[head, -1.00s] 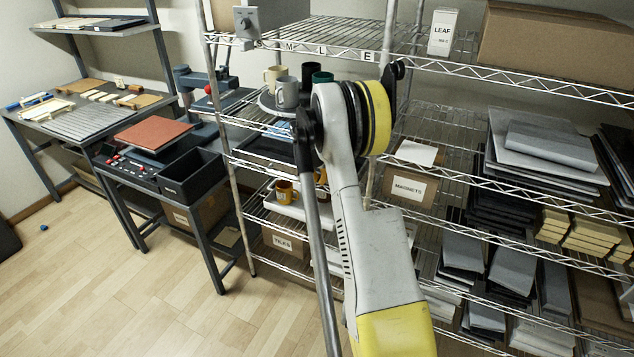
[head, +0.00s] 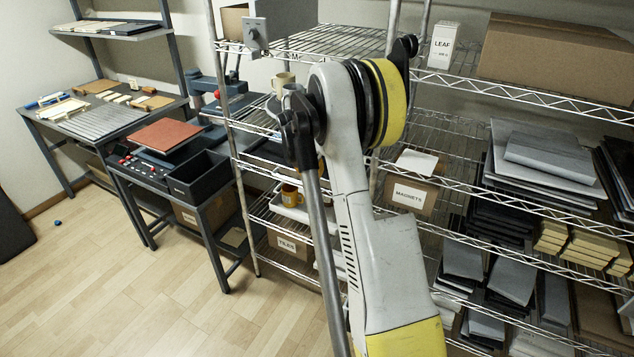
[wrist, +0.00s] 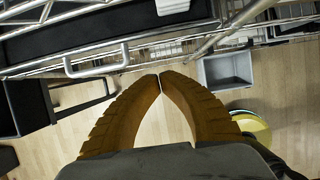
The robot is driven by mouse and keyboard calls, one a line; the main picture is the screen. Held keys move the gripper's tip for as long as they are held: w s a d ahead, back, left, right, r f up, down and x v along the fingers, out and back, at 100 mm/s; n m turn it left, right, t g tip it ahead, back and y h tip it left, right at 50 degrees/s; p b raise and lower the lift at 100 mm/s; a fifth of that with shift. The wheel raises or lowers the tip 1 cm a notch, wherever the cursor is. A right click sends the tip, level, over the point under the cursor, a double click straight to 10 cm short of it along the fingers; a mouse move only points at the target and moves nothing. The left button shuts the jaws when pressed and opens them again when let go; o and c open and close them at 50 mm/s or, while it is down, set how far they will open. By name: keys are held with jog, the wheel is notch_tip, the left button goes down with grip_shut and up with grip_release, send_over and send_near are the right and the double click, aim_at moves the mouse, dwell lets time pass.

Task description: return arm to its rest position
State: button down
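My arm (head: 370,240), grey and yellow, stands folded in front of the wire shelving in the head view and hides part of it. My gripper is not visible in the head view. In the wrist view my gripper (wrist: 160,78) points down over the wooden floor. Its two brown ribbed fingers bow outward and meet at the tips, with only floor showing between them. It holds nothing that I can see.
The wire shelving (head: 450,165) stands close to my arm, carrying a mug (head: 283,82), a MAGNETS box (head: 410,194) and stacked grey sheets. A press table (head: 170,178) stands left of it.

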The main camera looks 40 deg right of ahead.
jog(key=shift+v, duration=0.85)
jog(key=s+a+r+m+t+y, duration=0.1)
jog(key=s+a+r+m+t, duration=0.1)
jog(key=s+a+r+m, duration=0.55)
jog(key=s+a+r+m+t+y, duration=0.1)
jog(key=s+a+r+m, duration=0.15)
jog(key=a+r, duration=0.85)
jog(key=s+a+f+m+t+y, duration=0.1)
jog(key=s+a+f+m, duration=0.1)
jog(key=s+a+m, duration=0.4)
jog(key=s+a+f+m+t+y, duration=0.1)
jog(key=s+a+f+m, duration=0.2)
jog(key=s+a+m, duration=0.3)
jog(key=s+a, duration=0.4)
jog(key=a, duration=0.2)
jog(key=shift+s+a, duration=0.1)
jog(key=shift+a, duration=0.05)
